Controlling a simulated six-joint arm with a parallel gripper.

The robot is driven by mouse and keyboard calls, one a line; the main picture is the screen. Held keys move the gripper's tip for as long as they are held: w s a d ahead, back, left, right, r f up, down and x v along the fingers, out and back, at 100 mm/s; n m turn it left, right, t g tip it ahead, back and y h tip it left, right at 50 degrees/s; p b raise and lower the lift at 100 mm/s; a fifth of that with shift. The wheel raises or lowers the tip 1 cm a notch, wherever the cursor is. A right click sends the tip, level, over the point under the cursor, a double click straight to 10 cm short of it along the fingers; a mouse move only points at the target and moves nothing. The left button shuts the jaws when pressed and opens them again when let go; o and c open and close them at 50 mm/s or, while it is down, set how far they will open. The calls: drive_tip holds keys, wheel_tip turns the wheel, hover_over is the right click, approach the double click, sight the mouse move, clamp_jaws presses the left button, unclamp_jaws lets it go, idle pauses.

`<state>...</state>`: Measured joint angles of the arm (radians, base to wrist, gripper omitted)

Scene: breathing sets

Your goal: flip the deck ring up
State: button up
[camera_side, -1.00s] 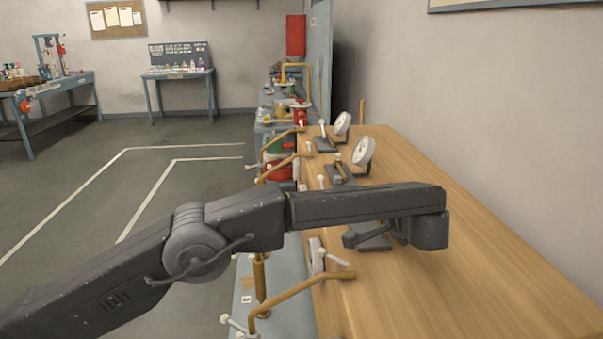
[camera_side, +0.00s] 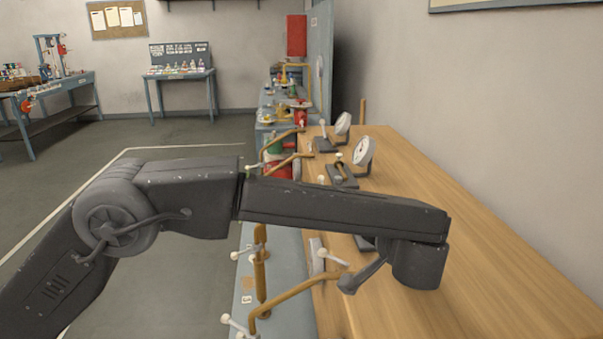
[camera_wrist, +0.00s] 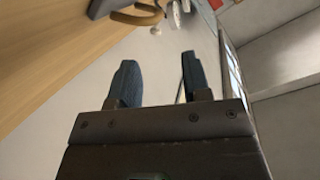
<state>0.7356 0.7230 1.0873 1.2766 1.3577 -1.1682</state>
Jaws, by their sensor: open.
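My gripper (camera_wrist: 156,65) shows in the wrist view as two dark fingers, apart, with nothing between them. At the top of that view a tan curved piece, possibly the deck ring (camera_wrist: 140,14), shows beside a dark plate (camera_wrist: 88,8); the frame edge cuts both off, and I cannot tell whether the piece lies flat or stands. My gripper is apart from it. In the side view my arm's end hangs over the wooden bench, and I cannot make out the fingers or pick out the ring there. A dark base (camera_side: 365,243) there is mostly hidden behind my arm.
The wooden bench (camera_side: 480,260) has free room on its right. Dark bases with white dial gauges (camera_side: 363,152) stand farther back. Tan pipes (camera_side: 300,292) and white-knobbed handles (camera_side: 240,325) stick out along the left edge. A wall rises at the right.

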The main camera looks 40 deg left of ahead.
drive_tip(key=v, duration=0.5)
drive_tip(key=w+a+f+m+g, duration=0.1)
drive_tip(key=a+g, duration=0.1)
drive_tip(key=a, duration=0.1)
drive_tip(key=a+f+m+g, duration=0.1)
drive_tip(key=a, duration=0.1)
drive_tip(key=w+a+f+m+g+h, duration=0.1)
drive_tip(key=a+g, duration=0.1)
drive_tip(key=a, duration=0.1)
drive_tip(key=shift+w+a+f+g, duration=0.25)
drive_tip(key=shift+w+a+g, duration=0.05)
drive_tip(key=w+a+r+m+g+h, duration=0.2)
drive_tip(key=a+m+h, duration=0.3)
drive_tip(key=a, duration=0.2)
drive_tip(key=w+a+r+m+g+h, duration=0.2)
drive_tip(key=a+m+h, duration=0.3)
drive_tip(key=a, duration=0.3)
drive_tip(key=shift+w+g+h, duration=0.3)
drive_tip(key=shift+w+h, duration=0.05)
drive_tip(key=shift+h, duration=0.05)
